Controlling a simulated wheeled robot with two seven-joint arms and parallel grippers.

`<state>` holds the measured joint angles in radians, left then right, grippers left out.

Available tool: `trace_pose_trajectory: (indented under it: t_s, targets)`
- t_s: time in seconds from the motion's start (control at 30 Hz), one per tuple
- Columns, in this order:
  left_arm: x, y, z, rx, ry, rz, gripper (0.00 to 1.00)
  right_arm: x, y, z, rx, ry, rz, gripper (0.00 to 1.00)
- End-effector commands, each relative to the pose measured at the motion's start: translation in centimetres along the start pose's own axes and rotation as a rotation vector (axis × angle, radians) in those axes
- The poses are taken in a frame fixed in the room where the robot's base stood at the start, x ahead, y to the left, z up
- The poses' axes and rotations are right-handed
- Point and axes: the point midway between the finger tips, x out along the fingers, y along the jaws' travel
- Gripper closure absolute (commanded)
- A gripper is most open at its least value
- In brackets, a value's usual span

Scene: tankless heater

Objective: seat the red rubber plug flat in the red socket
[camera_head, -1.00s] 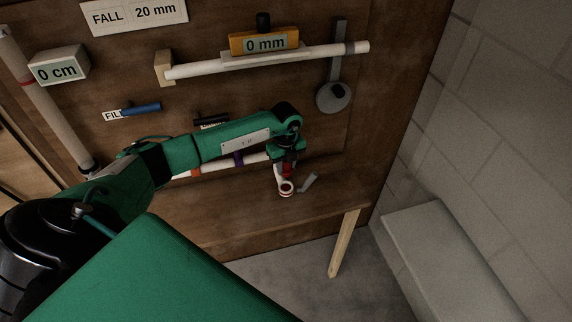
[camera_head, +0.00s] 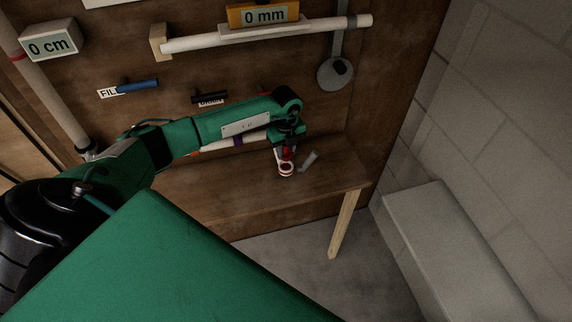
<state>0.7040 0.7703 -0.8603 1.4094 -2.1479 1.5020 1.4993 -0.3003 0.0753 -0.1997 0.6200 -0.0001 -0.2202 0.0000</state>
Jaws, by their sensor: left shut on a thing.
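My left gripper (camera_head: 288,148) points down above the wooden bench and is shut on the small red plug (camera_head: 288,154). The fingers hide much of the plug. Just below it stands the red socket (camera_head: 286,171), a short white pipe end with a red ring. The plug is at or just above the socket's mouth; I cannot tell whether they touch. My right gripper is not in view.
A small grey piece (camera_head: 308,160) lies beside the socket on the bench (camera_head: 240,206). A white pipe (camera_head: 230,141) runs behind my arm. Blue (camera_head: 138,86) and black (camera_head: 210,97) handles and a "0 mm" gauge (camera_head: 264,16) are on the board above.

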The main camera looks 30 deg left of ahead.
Motion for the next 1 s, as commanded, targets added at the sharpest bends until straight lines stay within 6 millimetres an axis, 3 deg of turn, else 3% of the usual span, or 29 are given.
trace_pose_trajectory:
  t_s: [1.0]
  targets:
    - [3.4, 0.0, 0.0, 0.0, 0.0, 0.0, 1.0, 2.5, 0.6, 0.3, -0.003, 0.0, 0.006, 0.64]
